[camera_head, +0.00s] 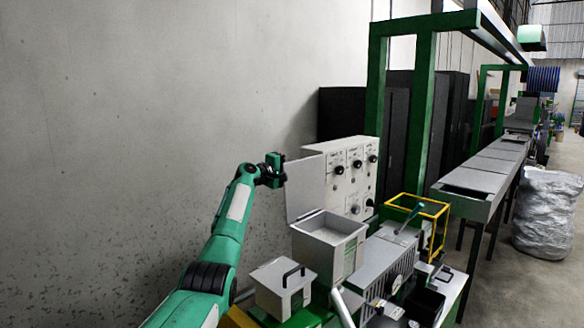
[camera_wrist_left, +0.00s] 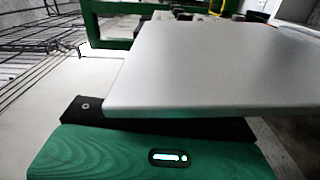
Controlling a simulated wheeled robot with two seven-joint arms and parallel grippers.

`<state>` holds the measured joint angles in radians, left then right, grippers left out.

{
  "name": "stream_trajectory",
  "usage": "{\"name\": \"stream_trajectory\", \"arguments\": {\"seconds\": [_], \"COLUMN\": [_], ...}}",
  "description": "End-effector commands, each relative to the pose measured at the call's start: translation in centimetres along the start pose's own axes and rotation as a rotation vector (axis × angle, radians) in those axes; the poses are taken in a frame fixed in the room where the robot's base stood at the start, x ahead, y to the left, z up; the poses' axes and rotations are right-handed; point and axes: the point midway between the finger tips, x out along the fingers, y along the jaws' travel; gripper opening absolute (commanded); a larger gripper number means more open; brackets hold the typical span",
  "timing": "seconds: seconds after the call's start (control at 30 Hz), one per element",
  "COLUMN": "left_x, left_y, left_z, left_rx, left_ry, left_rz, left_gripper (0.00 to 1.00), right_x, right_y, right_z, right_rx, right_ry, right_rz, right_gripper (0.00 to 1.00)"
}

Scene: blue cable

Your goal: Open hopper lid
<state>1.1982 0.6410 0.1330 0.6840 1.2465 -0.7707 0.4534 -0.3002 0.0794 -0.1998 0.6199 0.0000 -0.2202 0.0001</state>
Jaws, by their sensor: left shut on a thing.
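The hopper (camera_head: 328,241) is a grey open-topped box at the lower middle of the head view. Its lid (camera_head: 305,187) is a flat grey panel standing upright at the hopper's back left edge, so the opening shows. My left gripper (camera_head: 281,173) is at the lid's upper left edge and is shut on it. In the left wrist view the lid (camera_wrist_left: 215,70) is a broad grey plate in front of my green gripper body; the fingertips are hidden there. My right gripper is in neither view.
A control panel with knobs (camera_head: 352,170) stands right behind the lid. A smaller grey box with a black handle (camera_head: 282,287) sits at the front left of the hopper. A yellow frame (camera_head: 418,207) and a long conveyor line (camera_head: 485,172) lie to the right. A bare wall fills the left.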

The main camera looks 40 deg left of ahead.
Motion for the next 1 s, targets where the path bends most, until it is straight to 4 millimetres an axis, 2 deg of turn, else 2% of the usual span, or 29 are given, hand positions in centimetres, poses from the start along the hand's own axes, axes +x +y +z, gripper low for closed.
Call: {"name": "stream_trajectory", "arguments": {"seconds": [0.07, 0.1, 0.2, 0.63, 0.87, 1.0], "left_x": [0.0, 0.0, 0.0, -0.6, -3.0, -5.2], "left_y": [-0.2, -0.2, -0.2, -0.3, -0.5, -0.6], "left_z": [-0.1, -0.1, -0.1, -0.1, 0.0, -0.1], "left_rx": [0.002, 0.002, 0.002, 0.003, 0.006, 0.007], "left_ry": [0.002, 0.002, 0.002, 0.001, 0.001, 0.003], "left_rz": [-0.003, -0.003, -0.003, -0.002, -0.002, -0.002], "left_gripper": [0.0, 0.17, 0.33, 0.33, 0.33, 0.33], "right_x": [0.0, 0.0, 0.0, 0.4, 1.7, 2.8], "right_y": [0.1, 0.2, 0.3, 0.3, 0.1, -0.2], "right_z": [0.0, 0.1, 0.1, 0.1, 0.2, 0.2], "right_rx": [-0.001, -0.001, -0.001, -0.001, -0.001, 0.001], "right_ry": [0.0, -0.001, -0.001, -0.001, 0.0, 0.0], "right_rz": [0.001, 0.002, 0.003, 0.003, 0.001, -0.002], "right_gripper": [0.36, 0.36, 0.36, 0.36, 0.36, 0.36]}}
